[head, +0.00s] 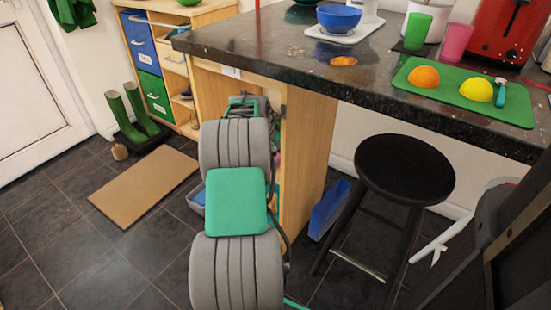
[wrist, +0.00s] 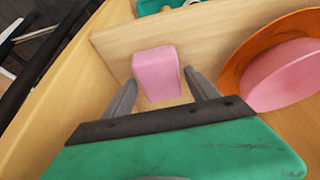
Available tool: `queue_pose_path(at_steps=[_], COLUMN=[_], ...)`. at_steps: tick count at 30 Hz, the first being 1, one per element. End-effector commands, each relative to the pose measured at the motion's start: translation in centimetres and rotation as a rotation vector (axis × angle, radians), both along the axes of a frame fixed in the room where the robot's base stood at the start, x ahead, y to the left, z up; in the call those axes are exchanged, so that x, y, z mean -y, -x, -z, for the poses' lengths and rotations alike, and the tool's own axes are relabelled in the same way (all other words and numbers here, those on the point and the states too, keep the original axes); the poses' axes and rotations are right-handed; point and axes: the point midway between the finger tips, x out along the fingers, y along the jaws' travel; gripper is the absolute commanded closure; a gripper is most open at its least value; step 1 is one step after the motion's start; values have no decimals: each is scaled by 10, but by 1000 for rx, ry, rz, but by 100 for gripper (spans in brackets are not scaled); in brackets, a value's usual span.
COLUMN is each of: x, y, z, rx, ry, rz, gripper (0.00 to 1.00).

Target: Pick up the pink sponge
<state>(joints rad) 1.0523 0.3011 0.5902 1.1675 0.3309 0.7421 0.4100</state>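The pink sponge (wrist: 157,68) is a small block standing on a pale wooden shelf, seen in the wrist view just ahead of my gripper. My gripper (wrist: 160,76) is open, with one grey finger on each side of the sponge's lower part in the picture. Small gaps seem to show between the fingers and the sponge, and I cannot tell how deep it sits between them. In the head view my arm reaches down into the cupboard under the counter, and the sponge cannot be made out there.
An orange bowl (wrist: 237,68) with a pink bowl (wrist: 288,78) in it stands close to the right of my gripper. A wooden panel (wrist: 115,45) rises behind the sponge. In the head view, a black stool (head: 404,169) and a blue bin (head: 329,209) stand right of the cupboard, below the granite counter (head: 275,52).

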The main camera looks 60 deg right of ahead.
Motion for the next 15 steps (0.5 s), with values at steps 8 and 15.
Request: queue_pose_path(at_steps=[8,15], x=[0,0], y=[0,0], z=[0,0], rx=[0,0], ry=[0,0], rz=[0,0], gripper=[56,76])
